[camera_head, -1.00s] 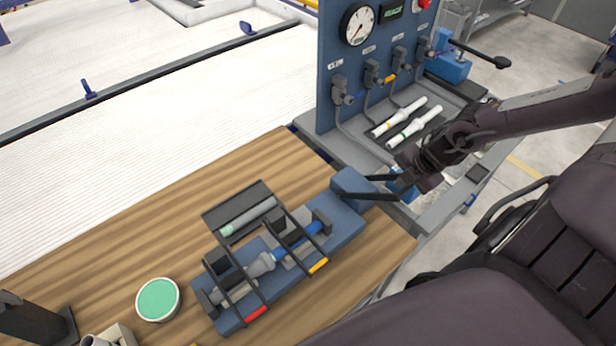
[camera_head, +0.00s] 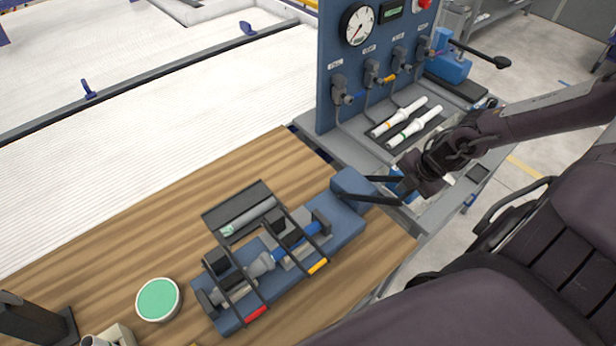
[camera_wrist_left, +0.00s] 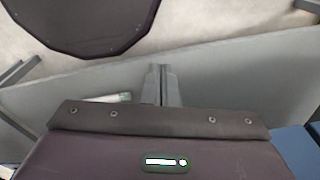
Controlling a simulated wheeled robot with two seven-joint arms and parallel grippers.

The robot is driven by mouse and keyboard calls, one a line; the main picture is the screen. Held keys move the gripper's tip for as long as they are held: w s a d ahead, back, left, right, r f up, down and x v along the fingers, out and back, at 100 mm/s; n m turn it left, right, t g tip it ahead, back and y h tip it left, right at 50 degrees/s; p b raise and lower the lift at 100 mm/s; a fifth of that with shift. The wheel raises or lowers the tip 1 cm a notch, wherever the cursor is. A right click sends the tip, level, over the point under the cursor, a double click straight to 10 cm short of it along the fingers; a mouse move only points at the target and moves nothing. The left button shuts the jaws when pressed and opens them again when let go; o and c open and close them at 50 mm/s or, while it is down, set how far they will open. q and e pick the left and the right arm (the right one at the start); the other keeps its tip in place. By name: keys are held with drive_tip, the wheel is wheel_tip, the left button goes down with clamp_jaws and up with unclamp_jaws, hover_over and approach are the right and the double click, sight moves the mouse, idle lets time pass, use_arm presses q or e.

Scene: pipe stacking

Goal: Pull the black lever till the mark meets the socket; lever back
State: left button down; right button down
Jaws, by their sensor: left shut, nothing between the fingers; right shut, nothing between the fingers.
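The blue pipe jig (camera_head: 346,222) lies on the wooden table with a grey pipe piece (camera_head: 258,268) and a blue piece (camera_head: 297,244) in line in it. Two dark bars (camera_head: 383,200) run from its blue end block to my right gripper (camera_head: 407,181); I cannot tell which is the black lever and which are fingers. The right gripper is shut with nothing seen between its fingers. The mark and socket are too small to make out. In the left wrist view my left gripper (camera_wrist_left: 162,72) is shut and empty, away from the jig.
A blue panel (camera_head: 333,60) with a gauge (camera_head: 358,25) stands behind. Two white pipes (camera_head: 413,127) lie on a dark tray before it. A blue device with a black-knobbed handle (camera_head: 502,62) is at upper right. A green-topped round tin (camera_head: 158,300) sits at the table's left.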

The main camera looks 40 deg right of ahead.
idle(0.7)
drive_tip(key=v, duration=0.5)
drive_tip(key=w+v, duration=0.1)
drive_tip(key=v, duration=0.2)
drive_tip(key=shift+s+a+r, duration=0.1)
drive_tip(key=shift+s+r, duration=0.05)
drive_tip(key=shift+r, duration=0.4)
idle(0.5)
